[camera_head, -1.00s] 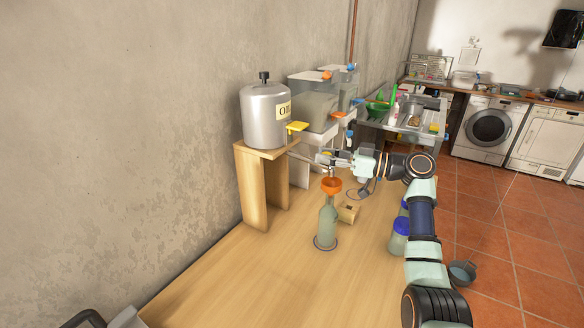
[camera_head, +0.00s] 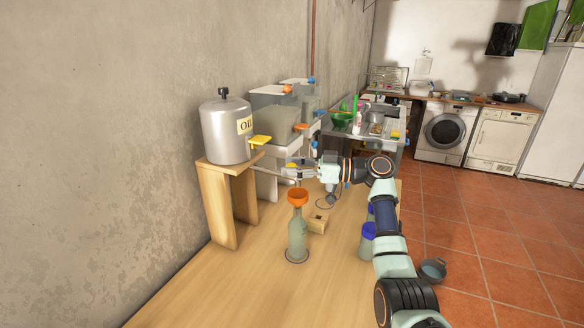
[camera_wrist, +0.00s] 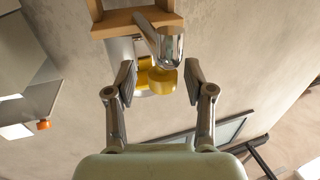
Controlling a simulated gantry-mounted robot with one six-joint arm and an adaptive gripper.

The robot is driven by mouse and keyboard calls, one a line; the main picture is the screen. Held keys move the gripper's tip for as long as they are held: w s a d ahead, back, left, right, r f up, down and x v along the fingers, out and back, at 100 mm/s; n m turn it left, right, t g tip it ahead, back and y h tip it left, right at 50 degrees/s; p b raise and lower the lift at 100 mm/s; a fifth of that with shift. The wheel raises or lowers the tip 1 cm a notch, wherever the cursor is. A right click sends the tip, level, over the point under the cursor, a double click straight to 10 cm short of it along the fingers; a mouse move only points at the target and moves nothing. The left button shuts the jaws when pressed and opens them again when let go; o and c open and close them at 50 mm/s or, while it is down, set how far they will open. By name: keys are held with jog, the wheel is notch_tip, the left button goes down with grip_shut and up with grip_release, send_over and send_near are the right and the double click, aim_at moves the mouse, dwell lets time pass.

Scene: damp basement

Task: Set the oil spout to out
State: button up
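The grey metal oil can (camera_head: 224,135), labelled OIL, stands on a wooden stand (camera_head: 221,208). Its yellow tap handle (camera_head: 260,141) sticks out to the right and also shows in the wrist view (camera_wrist: 158,82). A shiny metal spout (camera_wrist: 167,47) shows between my fingers in the wrist view; in the head view it seems to reach from the stand towards the orange funnel (camera_head: 298,196), partly hidden by my gripper. The funnel sits in a green glass bottle (camera_head: 297,236). My gripper (camera_head: 290,172) is open beside the spout; I see no clear contact.
Two clear tanks with orange and blue taps (camera_head: 272,118) stand behind the can. A small wooden block (camera_head: 317,222) and a blue-capped jar (camera_head: 368,232) are right of the bottle. The table front is clear. The wall is close on the left.

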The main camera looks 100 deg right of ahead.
jog(key=v, duration=1.2)
jog(key=shift+r, duration=0.1)
